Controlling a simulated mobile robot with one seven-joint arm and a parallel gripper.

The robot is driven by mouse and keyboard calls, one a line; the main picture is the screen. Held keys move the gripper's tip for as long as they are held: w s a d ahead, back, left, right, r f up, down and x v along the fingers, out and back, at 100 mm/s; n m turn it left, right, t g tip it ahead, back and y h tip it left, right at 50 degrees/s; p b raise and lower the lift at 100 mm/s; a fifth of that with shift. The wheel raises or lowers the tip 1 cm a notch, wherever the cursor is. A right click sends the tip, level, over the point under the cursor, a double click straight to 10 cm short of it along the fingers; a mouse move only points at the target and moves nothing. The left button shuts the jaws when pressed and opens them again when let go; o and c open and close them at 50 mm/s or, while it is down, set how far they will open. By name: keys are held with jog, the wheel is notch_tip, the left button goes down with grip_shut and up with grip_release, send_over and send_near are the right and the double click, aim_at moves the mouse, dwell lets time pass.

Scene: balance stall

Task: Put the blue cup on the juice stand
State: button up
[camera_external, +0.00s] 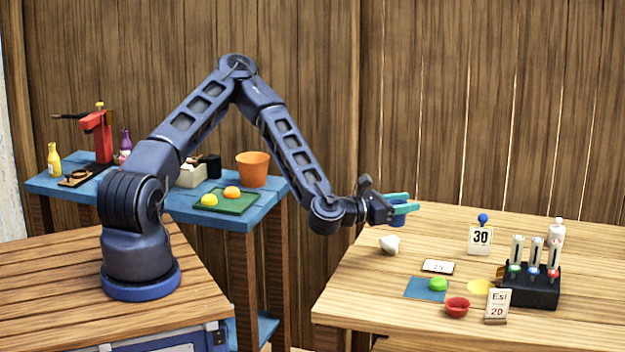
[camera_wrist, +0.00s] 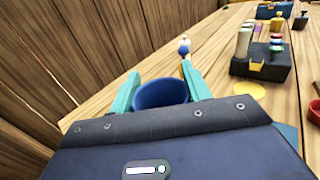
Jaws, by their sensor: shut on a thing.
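My gripper (camera_external: 410,203) has teal fingers and is shut on the blue cup (camera_external: 398,219). The cup is held upright above the left back part of the right table. In the wrist view the blue cup (camera_wrist: 160,97) sits between the two fingers (camera_wrist: 160,88), its open rim facing up and its inside looking empty. A black stand with several clear tubes and coloured taps (camera_external: 531,290), which looks like the juice stand, is at the table's right. The black stand also shows in the wrist view (camera_wrist: 262,66), ahead and to the right.
A small white object (camera_external: 390,244) lies below the gripper. A "30" sign (camera_external: 480,240), a white card (camera_external: 438,266), a blue mat (camera_external: 420,291) with a green item (camera_external: 438,284), a red bowl (camera_external: 457,307), a yellow disc (camera_external: 479,286) and a "20" sign (camera_external: 496,306) occupy the table.

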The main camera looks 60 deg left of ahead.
jog(key=a+f+n+y, duration=0.1)
jog(key=a+f, duration=0.3)
jog(key=a, duration=0.7)
jog(key=shift+s+f+y, duration=0.2)
jog(key=shift+s+y, duration=0.1)
jog(key=shift+y, duration=0.3)
jog(key=s+a+r, duration=0.2)
jog(key=a+r, duration=0.5)
jog(key=a, duration=0.4)
notch_tip(320, 180, up, 9)
send_over(237, 204)
notch_tip(237, 204, down, 19)
jog(key=shift+d+f, duration=0.15)
jog(key=shift+f, duration=0.05)
jog(key=shift+f, duration=0.1)
jog(key=o, duration=1)
jog(key=shift+c, duration=0.2)
